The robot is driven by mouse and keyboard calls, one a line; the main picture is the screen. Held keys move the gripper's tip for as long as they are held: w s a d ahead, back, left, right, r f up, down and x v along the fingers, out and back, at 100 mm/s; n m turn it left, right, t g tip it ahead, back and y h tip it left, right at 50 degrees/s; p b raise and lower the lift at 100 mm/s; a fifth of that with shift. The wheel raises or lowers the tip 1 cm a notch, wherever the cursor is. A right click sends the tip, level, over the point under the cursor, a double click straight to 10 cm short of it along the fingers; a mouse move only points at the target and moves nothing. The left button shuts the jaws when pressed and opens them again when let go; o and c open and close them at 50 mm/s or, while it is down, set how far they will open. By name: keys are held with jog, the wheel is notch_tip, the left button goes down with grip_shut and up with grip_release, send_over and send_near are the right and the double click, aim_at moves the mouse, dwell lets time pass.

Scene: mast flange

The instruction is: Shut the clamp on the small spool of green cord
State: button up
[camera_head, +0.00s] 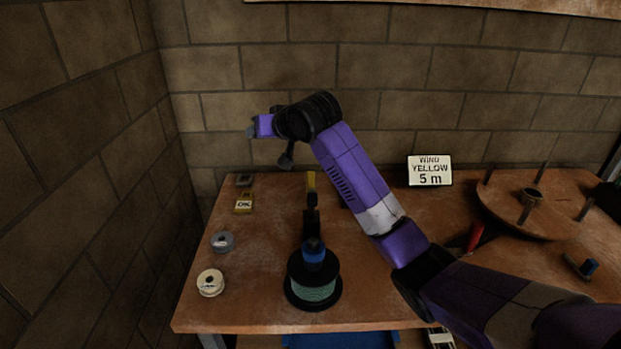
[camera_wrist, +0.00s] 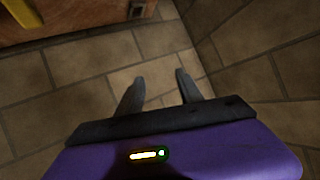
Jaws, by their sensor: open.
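A spool with green cord (camera_head: 314,293) and black flanges stands on the wooden table, left of centre in the head view. A blue cap-like piece (camera_head: 314,250) sits at its top. Behind it is a dark upright piece (camera_head: 311,222) with a yellow bar (camera_head: 311,182) above. I cannot tell whether this is the clamp, or how it stands. My gripper (camera_head: 250,129) is raised above the table's far left, near the wall, well away from the spool. In the wrist view my gripper (camera_wrist: 160,76) shows two grey fingers apart, with nothing between them.
A round disc with pegs (camera_head: 535,212), a red-handled item (camera_head: 473,238) and a "WIND YELLOW 5 m" sign (camera_head: 430,170) are right. Brick walls close the back and left.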

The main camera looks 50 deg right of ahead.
jog(key=s+d+m+g, duration=0.1)
jog(key=s+d+g, duration=0.2)
jog(key=d, duration=0.2)
jog(key=m+g, duration=0.3)
jog(key=g, duration=0.3)
send_over(311, 179)
jog(key=s+a, duration=0.2)
jog(key=shift+y, duration=0.3)
notch_tip(311, 179, down, 7)
jog(key=shift+w+a+f, duration=0.1)
jog(key=shift+a, duration=0.05)
jog(key=x, duration=0.7)
jog(key=shift+f+p, duration=0.25)
jog(key=shift+p, duration=0.1)
jog(key=shift+c, duration=0.2)
grip_shut()
